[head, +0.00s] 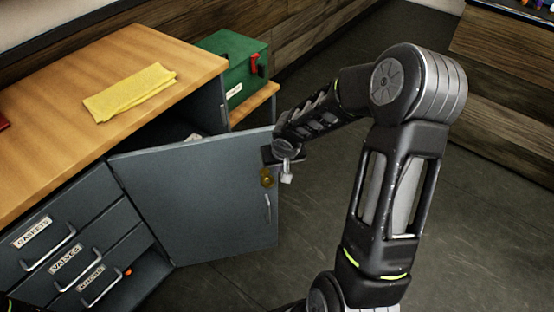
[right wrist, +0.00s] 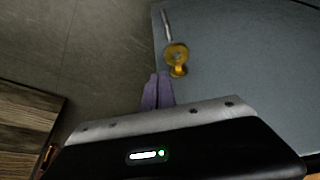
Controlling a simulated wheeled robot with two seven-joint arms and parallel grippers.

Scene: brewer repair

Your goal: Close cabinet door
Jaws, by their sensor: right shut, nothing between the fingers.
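The grey cabinet door (head: 200,205) stands open, swung out from the wooden-topped cabinet (head: 140,50). A brass lock (head: 267,178) sits near its free edge, with a slim handle (head: 267,207) below it. My right gripper (head: 285,165) is at the upper free edge of the door. In the right wrist view, its fingers (right wrist: 157,92) are shut together and empty, beside the door panel (right wrist: 235,70) and close to the brass lock (right wrist: 177,58). Whether they touch the door is unclear. My left gripper is not in view.
A yellow cloth (head: 130,92) lies on the cabinet top. Labelled drawers (head: 65,255) are left of the door; the lowest is partly open with an orange item (head: 128,271) inside. A green box (head: 232,65) stands behind. Grey floor (head: 480,220) is free at right.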

